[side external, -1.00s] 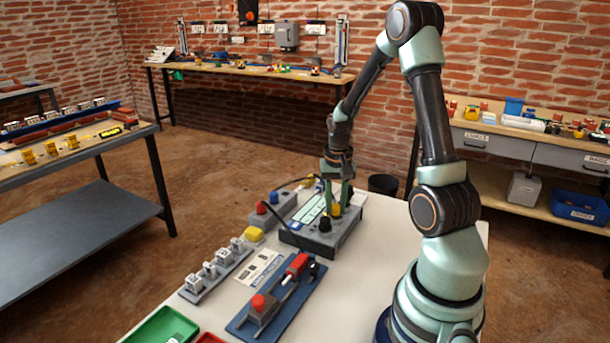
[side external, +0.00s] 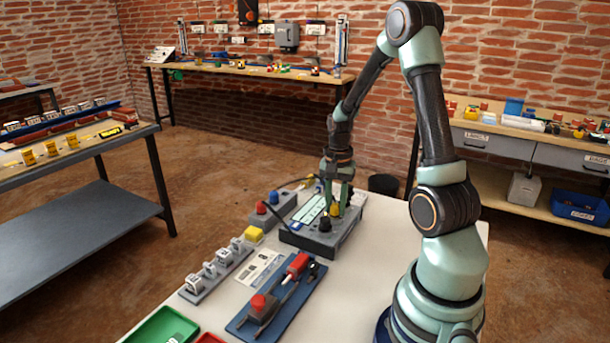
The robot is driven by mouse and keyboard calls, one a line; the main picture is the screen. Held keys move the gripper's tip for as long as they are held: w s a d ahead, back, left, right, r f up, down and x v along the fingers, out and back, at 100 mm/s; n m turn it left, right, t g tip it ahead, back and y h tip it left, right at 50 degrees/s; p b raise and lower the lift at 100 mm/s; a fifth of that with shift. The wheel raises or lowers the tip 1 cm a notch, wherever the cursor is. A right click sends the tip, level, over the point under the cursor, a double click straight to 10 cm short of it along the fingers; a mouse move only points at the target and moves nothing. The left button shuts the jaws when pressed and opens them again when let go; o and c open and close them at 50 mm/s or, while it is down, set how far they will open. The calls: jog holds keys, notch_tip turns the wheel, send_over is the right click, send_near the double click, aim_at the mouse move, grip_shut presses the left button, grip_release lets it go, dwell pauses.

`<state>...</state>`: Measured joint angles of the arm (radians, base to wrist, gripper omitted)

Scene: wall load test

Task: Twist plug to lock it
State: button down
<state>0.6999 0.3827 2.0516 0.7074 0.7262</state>
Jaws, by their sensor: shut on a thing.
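A grey socket box (side external: 318,241) sits on the white table with a black knob (side external: 325,223) on its top. A yellow plug (side external: 335,210) stands on the box behind the knob. My gripper (side external: 336,204) points straight down over the box, its greenish fingers on either side of the plug and shut on it. The plug looks upright. The fingers and the small size hide how it sits in its socket and any lock marks.
A grey box with red and blue knobs (side external: 275,210) stands behind.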

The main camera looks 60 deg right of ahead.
jog(key=shift+m, duration=0.4)
jog(key=m, duration=0.2)
jog(key=shift+m, duration=0.4)
jog(key=c, duration=0.8)
grip_release()
jog(key=shift+r, duration=0.1)
jog(key=shift+r, duration=3.4)
